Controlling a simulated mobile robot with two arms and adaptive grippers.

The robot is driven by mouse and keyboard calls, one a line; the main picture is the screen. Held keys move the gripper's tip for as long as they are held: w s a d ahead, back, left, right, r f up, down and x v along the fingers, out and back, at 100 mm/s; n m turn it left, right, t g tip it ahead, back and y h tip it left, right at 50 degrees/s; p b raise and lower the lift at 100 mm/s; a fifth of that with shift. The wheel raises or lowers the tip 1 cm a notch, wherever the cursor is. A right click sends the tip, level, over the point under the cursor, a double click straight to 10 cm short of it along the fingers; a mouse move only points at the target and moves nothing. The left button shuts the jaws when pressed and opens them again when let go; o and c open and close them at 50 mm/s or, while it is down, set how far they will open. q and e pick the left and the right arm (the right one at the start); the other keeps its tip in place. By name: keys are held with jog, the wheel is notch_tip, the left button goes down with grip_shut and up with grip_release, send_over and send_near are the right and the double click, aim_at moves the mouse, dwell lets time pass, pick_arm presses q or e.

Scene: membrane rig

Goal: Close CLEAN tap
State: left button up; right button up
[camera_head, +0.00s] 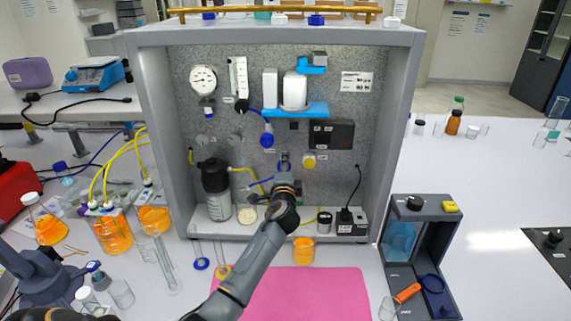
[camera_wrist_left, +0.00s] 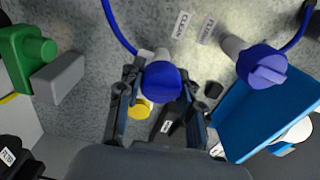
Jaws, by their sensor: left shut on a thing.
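A blue tap knob (camera_wrist_left: 161,83) sits between the fingers of my left gripper (camera_wrist_left: 158,98) in the left wrist view, close to a label that reads CLEAN (camera_wrist_left: 180,25). The gripper is shut on this knob. In the head view my left gripper (camera_head: 285,183) reaches the lower middle of the grey panel and hides most of what it holds. A second blue tap knob (camera_head: 267,140) is above and left of it; a blue knob on a pale stem also shows at the right of the wrist view (camera_wrist_left: 262,66). My right gripper is not in view.
A yellow knob (camera_head: 308,160) is close to the right of the gripper. A dark bottle (camera_head: 215,188) stands to its left on the rig shelf. A beaker of orange liquid (camera_head: 303,251) and a pink mat (camera_head: 320,292) are in front of the rig.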

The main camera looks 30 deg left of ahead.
pick_arm(q)
jog(key=shift+a+r+m, duration=0.1)
jog(key=shift+r+m, duration=0.15)
jog(key=shift+m, duration=0.55)
jog(key=o, duration=1)
jog(key=shift+o, duration=1)
jog(key=shift+a+f, duration=0.1)
jog(key=shift+w+f, duration=0.1)
jog(key=shift+f, duration=0.05)
